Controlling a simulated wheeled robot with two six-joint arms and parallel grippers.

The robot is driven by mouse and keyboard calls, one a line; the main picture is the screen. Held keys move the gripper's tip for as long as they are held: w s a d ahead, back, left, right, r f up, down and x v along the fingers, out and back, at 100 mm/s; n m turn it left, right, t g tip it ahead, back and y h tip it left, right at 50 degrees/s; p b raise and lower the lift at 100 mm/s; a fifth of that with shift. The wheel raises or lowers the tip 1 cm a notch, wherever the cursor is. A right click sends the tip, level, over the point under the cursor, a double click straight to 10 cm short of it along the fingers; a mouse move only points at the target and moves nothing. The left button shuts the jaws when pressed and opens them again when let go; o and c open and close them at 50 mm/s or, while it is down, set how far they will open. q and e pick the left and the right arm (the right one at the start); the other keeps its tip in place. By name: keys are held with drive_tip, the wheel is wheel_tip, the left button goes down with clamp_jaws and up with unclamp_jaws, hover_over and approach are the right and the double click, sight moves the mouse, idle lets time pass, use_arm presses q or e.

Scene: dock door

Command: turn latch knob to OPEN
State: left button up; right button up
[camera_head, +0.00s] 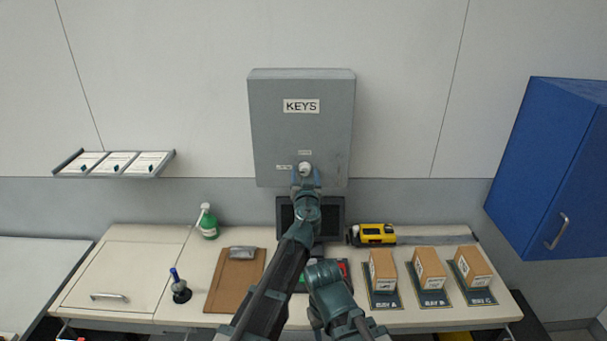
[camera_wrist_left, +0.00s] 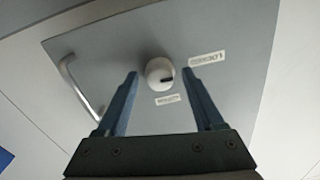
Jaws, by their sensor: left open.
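A pale round latch knob (camera_head: 305,169) sits low on the front of the grey KEYS cabinet (camera_head: 275,130). In the left wrist view the knob (camera_wrist_left: 158,70) has a dark mark on its lower right side, pointing roughly toward the label reading LOCKED (camera_wrist_left: 207,58). A second label (camera_wrist_left: 168,99) below it is too small to read. My left gripper (camera_head: 306,179) is at the knob, open. In the left wrist view its fingers (camera_wrist_left: 160,78) stand on either side of the knob, with gaps showing. No fingers of my right gripper show.
A dark screen (camera_head: 333,210) stands below the cabinet. The bench holds a clipboard (camera_head: 235,280), a green bottle (camera_head: 209,226), a yellow tool (camera_head: 374,233) and small boxes (camera_head: 429,268). A blue wall cabinet (camera_head: 545,165) hangs at right.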

use_arm(q)
clamp_jaws()
drive_tip(key=shift+m, duration=0.3)
drive_tip(key=m, duration=0.3)
drive_tip(key=shift+m, duration=0.3)
drive_tip(key=m, duration=0.4)
drive_tip(key=shift+m, duration=0.3)
drive_tip(key=m, duration=0.4)
drive_tip(key=shift+w+m+b, duration=0.1)
drive_tip(key=shift+m+b, duration=0.2)
drive_tip(key=shift+a+m+h, duration=0.1)
drive_tip(key=shift+m+h, duration=0.2)
drive_tip(key=shift+m, duration=2.1)
